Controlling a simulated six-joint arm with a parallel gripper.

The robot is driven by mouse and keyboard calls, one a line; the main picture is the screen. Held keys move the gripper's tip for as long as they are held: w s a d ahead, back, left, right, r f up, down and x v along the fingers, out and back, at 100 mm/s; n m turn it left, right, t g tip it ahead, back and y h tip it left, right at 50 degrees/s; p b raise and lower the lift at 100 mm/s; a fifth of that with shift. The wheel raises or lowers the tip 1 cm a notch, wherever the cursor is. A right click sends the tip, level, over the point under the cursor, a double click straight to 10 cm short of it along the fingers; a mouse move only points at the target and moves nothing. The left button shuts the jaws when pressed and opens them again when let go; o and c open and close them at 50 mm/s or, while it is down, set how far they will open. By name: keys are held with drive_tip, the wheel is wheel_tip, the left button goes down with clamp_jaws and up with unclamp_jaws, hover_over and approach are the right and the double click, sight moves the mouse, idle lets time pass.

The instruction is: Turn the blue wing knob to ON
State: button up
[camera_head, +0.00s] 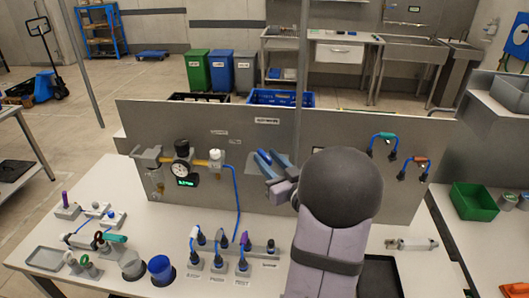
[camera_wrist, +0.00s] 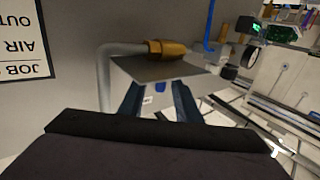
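My gripper (camera_head: 264,158) is in front of the grey upright panel, right of the gauge, with its two blue-grey fingers pointing toward the panel. In the wrist view, the fingers of my gripper (camera_wrist: 160,96) are spread apart beneath a grey plate-like block (camera_wrist: 142,68). A small blue part (camera_wrist: 159,115) shows between them, apart from both fingers; it may be the wing knob, but its wings and setting are hidden. In the head view my gripper and arm cover this spot, and I cannot make out the knob or an ON mark.
A gauge (camera_head: 181,170) with brass fittings and a blue hose (camera_head: 236,190) are on the panel (camera_head: 330,125) left of my gripper. Blue-cabled plugs (camera_head: 219,262) stand on the bench below. Teal and orange handles (camera_head: 384,136) are at the right. A pipe with a brass fitting (camera_wrist: 166,48) runs close by.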

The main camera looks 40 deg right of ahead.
drive_tip(key=shift+w+d+p, duration=0.2)
drive_tip(key=shift+w+p, duration=0.1)
drive_tip(key=shift+w, duration=0.95)
drive_tip(key=shift+c, duration=0.2)
clamp_jaws()
drive_tip(key=shift+r+y, duration=0.1)
drive_tip(key=shift+y, duration=0.2)
drive_tip(key=n+y, duration=0.2)
drive_tip(key=shift+d+y, duration=0.1)
drive_tip(key=shift+y, duration=0.2)
drive_tip(key=shift+n+y+p, duration=0.35)
drive_tip(key=shift+n+y, duration=1.05)
drive_tip(key=shift+y, duration=0.6)
